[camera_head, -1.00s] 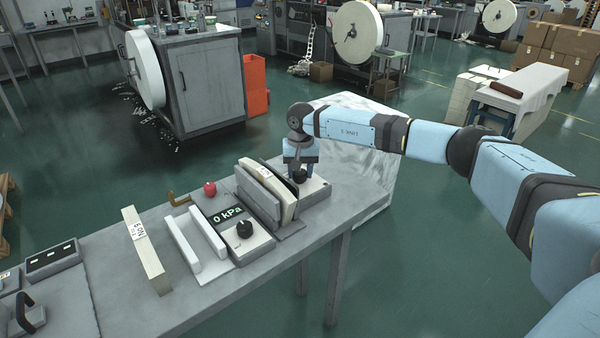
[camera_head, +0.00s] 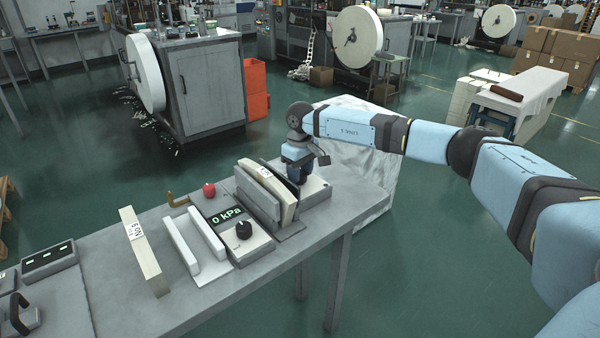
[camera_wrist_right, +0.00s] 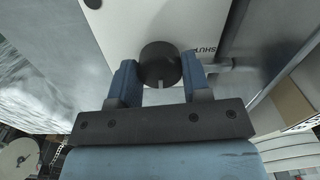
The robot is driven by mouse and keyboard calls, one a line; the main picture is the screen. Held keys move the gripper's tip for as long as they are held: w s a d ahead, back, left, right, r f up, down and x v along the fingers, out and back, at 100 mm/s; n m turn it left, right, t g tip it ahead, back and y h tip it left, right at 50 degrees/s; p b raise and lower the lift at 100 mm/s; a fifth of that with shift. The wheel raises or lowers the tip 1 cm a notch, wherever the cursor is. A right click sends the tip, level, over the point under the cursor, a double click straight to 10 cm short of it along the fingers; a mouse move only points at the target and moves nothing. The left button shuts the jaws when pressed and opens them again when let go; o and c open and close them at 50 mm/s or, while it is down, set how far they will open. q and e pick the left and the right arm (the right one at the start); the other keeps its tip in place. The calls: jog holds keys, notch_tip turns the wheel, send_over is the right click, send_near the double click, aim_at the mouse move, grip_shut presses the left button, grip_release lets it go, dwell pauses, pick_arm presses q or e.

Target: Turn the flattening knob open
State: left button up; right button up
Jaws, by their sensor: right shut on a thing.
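The flattening knob (camera_wrist_right: 159,64) is a round black knob with a pale mark on its edge, on a white panel (camera_wrist_right: 205,20) with the word SHUT printed beside it. In the right wrist view the mark points down toward my gripper's palm. My right gripper (camera_wrist_right: 158,76) is shut on the knob, with one blue finger on each side. In the head view my right gripper (camera_head: 300,174) is over the white box (camera_head: 318,188) at the table's far end, and its fingers largely hide the knob. My left gripper is not in view.
Beside it stands a clamp with grey plates (camera_head: 258,196) and a cream curved piece (camera_head: 270,184). Nearer are a second black knob (camera_head: 244,230), a 0 kPa display (camera_head: 227,215), a red ball knob (camera_head: 209,190), white rails (camera_head: 195,240) and a labelled cream block (camera_head: 145,252).

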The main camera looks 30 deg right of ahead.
aim_at(301, 172)
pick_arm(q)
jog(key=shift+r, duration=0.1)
pick_arm(e)
jog(key=shift+r, duration=0.1)
dwell(0.4)
jog(key=o, duration=0.9)
pick_arm(q)
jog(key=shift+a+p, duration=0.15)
jog(key=shift+p, duration=0.55)
pick_arm(e)
jog(key=r, duration=1.3)
jog(key=shift+d+r, duration=0.2)
jog(key=shift+r, duration=0.15)
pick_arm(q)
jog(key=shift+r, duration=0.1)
